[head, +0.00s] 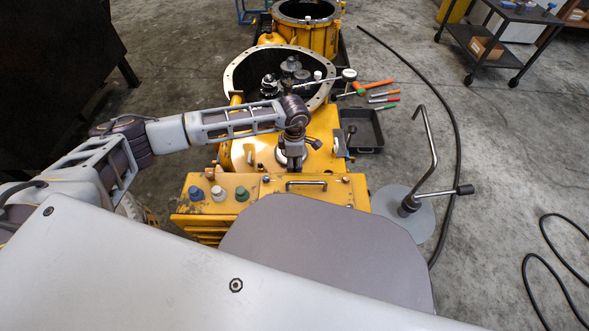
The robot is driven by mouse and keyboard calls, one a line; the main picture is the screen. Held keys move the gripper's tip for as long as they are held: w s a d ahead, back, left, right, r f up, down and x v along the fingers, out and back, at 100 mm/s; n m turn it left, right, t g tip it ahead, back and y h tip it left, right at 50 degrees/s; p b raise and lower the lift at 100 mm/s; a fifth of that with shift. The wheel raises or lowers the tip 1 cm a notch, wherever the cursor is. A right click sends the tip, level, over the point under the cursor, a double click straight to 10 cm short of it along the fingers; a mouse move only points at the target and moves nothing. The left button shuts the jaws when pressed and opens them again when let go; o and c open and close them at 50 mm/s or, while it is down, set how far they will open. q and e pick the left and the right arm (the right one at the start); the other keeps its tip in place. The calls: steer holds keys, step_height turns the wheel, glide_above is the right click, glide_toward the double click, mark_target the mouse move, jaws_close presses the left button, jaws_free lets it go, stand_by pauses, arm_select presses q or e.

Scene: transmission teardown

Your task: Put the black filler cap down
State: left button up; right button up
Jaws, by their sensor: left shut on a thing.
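My left arm comes in from the left and reaches over the yellow transmission housing (325,125). My left gripper (291,166) points down just behind the yellow box with the handle (306,184). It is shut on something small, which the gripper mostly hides. I cannot make out the black filler cap clearly; its shape and whether it touches the yellow surface cannot be told. My right gripper is not in view.
Blue, white and green caps (218,194) stand on the yellow box. The open bell housing (233,82) lies behind the arm. A black tray (365,131) and several colored-handled tools (380,93) are to the right. A bent metal rod stand (409,205) stands right.

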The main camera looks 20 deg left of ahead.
mark_target(295, 163)
arm_select(q)
step_height(295, 163, down, 4)
steer(key=shift+f+b, duration=0.15)
steer(key=shift+b, duration=0.6)
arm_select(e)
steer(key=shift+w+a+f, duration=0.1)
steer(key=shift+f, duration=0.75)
arm_select(q)
steer(key=shift+f, duration=0.15)
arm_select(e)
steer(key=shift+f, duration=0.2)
arm_select(q)
steer(key=o, duration=1.2)
steer(key=shift+o, duration=0.2)
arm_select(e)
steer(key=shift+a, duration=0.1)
arm_select(q)
steer(key=shift+r, duration=0.2)
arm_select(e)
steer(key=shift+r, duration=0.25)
